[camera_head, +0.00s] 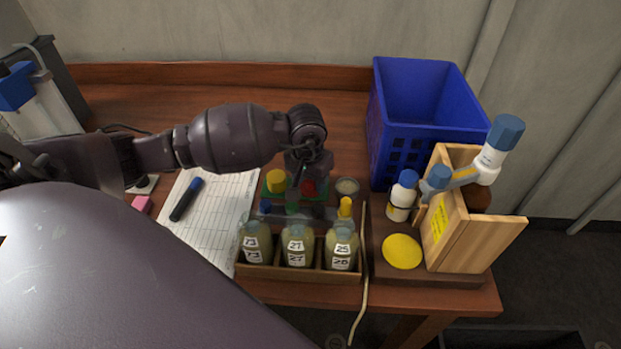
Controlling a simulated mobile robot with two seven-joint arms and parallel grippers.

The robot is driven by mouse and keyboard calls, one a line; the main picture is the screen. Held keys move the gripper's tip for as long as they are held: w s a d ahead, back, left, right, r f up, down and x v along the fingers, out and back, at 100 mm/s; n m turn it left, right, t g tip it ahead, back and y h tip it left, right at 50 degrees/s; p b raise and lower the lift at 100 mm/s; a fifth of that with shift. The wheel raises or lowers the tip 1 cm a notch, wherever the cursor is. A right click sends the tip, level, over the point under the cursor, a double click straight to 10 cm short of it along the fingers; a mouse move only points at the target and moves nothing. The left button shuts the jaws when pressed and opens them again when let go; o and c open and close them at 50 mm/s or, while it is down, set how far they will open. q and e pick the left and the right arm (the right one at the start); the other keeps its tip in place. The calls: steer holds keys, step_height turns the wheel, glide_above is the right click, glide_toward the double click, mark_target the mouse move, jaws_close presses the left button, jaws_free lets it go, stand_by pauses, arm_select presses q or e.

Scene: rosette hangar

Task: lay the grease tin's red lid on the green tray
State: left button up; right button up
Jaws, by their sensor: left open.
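The green tray (268,190) is at the middle of the table, partly hidden by my left gripper. A red round piece, which looks like the red lid (310,187), shows just under my left gripper, at the tray's right part; whether it rests flat there is hard to tell. The small round grease tin (347,187) stands just right of the tray, with its pale contents showing and no lid on it. My left gripper (304,199) is open and points down over the tray; its fingertips are hard to make out. My right gripper is not in view.
A yellow cap (276,180) is on the tray. A wooden rack (300,273) of labelled bottles stands in front. A blue basket (425,100), a white bottle (400,200) and a wooden holder (470,240) stand right. Paper (215,215) with a marker (187,199) lies left.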

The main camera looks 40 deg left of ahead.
mark_target(308, 191)
arm_select(q)
step_height(308, 191, up, 12)
steer(key=s, duration=0.1)
steer(key=shift+s+r+p, duration=0.15)
steer(key=shift+s+p, duration=0.05)
steer(key=shift+p, duration=0.1)
steer(key=shift+d, duration=0.1)
stand_by(0.5)
